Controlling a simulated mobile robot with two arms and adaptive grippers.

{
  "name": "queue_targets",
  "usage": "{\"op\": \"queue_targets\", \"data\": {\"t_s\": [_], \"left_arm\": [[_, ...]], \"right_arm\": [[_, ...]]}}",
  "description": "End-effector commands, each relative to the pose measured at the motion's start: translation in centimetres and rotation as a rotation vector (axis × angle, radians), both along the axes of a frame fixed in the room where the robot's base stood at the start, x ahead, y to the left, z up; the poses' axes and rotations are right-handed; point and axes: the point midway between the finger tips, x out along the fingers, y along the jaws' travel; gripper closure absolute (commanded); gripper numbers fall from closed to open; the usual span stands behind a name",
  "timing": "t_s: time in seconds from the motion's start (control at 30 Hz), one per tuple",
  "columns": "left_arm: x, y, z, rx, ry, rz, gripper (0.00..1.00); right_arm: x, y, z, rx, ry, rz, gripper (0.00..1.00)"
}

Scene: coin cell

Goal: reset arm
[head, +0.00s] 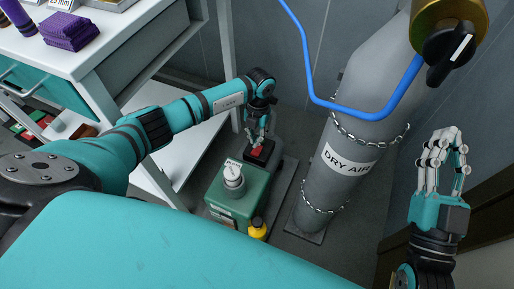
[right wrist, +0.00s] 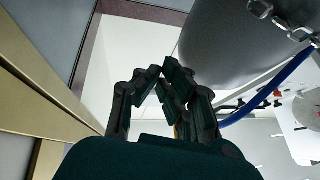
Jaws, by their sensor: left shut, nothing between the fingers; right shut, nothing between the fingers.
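My left arm reaches from the left across the head view, and its gripper (head: 258,138) points down. Its fingers are shut and empty, just above a red-topped part (head: 261,151) behind a green box-shaped unit; I cannot tell whether they touch it. My right gripper (head: 447,135) is raised at the right side of the head view, fingers upward and shut with nothing in them. In the right wrist view its fingertips (right wrist: 165,72) come together in front of the camera.
A grey cylinder labelled DRY AIR (head: 345,155) stands chained between my grippers, with a blue hose (head: 310,75). A white bench (head: 120,35) holds folded purple cloth (head: 70,31).

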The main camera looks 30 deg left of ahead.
Motion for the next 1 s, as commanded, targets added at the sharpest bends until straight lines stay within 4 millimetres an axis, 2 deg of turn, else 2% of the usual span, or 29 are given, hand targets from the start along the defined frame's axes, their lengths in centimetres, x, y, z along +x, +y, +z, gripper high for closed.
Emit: {"op": "queue_targets", "data": {"t_s": [0.2,0.77,0.87,0.97,1.0], "left_arm": [[0.0,0.0,0.3,0.0,0.0,0.0,1.0],[0.0,0.0,0.5,0.0,0.0,0.0,1.0],[0.0,0.0,1.5,0.0,-0.001,0.0,1.0],[0.0,0.0,2.9,0.0,-0.001,0.0,1.0],[0.0,0.0,3.6,0.0,0.0,0.0,1.0]], "right_arm": [[0.4,0.0,-0.8,-0.014,0.05,-0.003,1.0],[0.6,0.0,-1.1,-0.021,0.075,-0.005,1.0],[1.4,-0.1,-2.5,-0.049,0.175,-0.01,1.0],[2.1,-0.4,-5.7,-0.102,0.368,-0.021,1.0],[2.2,-0.6,-7.3,-0.126,0.462,-0.027,1.0]]}}
